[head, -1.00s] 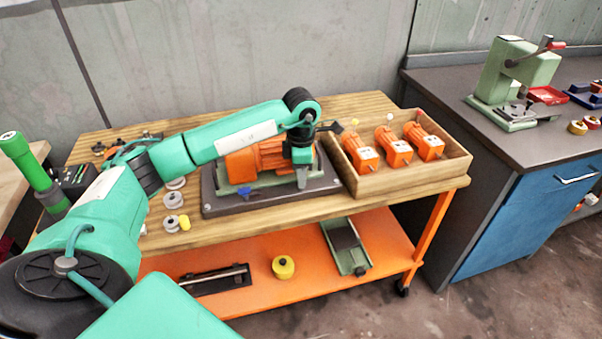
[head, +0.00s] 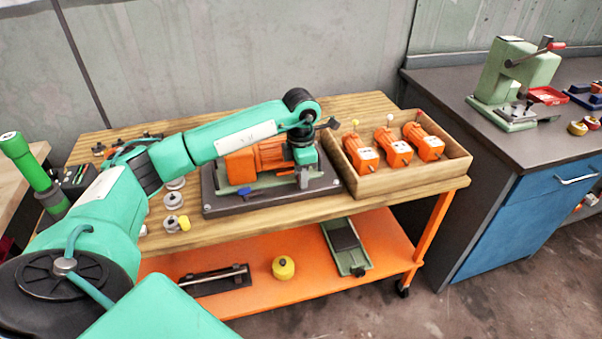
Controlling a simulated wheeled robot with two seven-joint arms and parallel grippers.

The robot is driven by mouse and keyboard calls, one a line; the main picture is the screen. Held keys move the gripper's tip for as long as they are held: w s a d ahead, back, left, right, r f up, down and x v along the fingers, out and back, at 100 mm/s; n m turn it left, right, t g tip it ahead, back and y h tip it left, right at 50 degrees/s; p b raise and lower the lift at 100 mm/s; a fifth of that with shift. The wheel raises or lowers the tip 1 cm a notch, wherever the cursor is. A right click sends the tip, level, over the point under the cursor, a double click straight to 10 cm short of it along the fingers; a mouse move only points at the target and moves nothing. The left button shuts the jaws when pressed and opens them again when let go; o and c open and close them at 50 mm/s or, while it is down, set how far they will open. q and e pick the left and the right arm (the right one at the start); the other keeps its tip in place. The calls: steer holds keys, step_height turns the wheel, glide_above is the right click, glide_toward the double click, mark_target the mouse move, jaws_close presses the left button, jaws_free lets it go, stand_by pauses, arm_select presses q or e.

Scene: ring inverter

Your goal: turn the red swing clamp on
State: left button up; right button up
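My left arm reaches from the left over the wooden bench, and my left gripper (head: 303,177) points down at the right end of an orange motor (head: 258,161). The motor lies on a green fixture on a dark base plate (head: 222,207). A blue clamp handle (head: 244,191) shows at the front left of the fixture. I cannot make out a red swing clamp; my wrist and gripper cover the fixture's right end. The fingers are small and partly merged with the fixture, so their opening and any contact are unclear. My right gripper is out of view.
A wooden crate (head: 408,179) with three orange motors stands close to the right of the fixture. Grey rings (head: 172,200) and a yellow part (head: 184,223) lie to the left. A green press (head: 512,82) stands on the right cabinet.

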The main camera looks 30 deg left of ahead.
arm_select(q)
steer(key=o, duration=0.4)
steer(key=shift+r, duration=0.1)
step_height(320, 180, up, 14)
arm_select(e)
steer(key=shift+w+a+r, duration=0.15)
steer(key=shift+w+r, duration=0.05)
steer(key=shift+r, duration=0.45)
arm_select(q)
steer(key=shift+f, duration=0.2)
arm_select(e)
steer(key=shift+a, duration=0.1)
